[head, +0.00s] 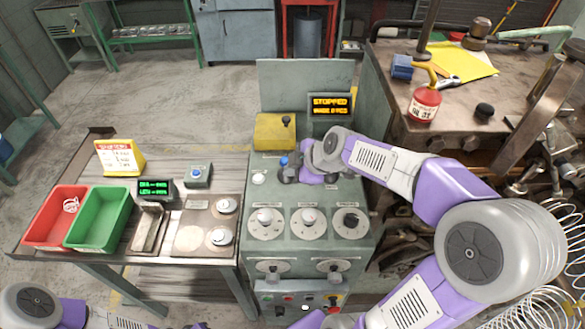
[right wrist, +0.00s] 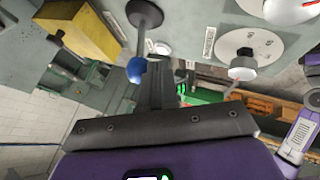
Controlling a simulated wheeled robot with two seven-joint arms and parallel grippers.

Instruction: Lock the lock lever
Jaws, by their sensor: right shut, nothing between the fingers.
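The lock lever (head: 284,161), a short metal rod with a blue ball knob, stands on the grey-green machine top, left of my right gripper. In the right wrist view its blue knob (right wrist: 137,70) is close beside the dark fingers, and its rod runs to a round base on the panel. I cannot tell whether knob and fingers touch. My right gripper (head: 284,175) is shut and empty; its fingers (right wrist: 160,72) are together in the right wrist view. My left arm shows only at the bottom left of the head view, with its gripper outside the frame.
Three round dials (head: 308,222) sit in front of the lever. Behind it are a yellow box (head: 274,132) with a black-knobbed lever and a display reading STOPPED (head: 331,106). A white button (head: 259,179) is to the left. A side table holds red and green bins (head: 99,216).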

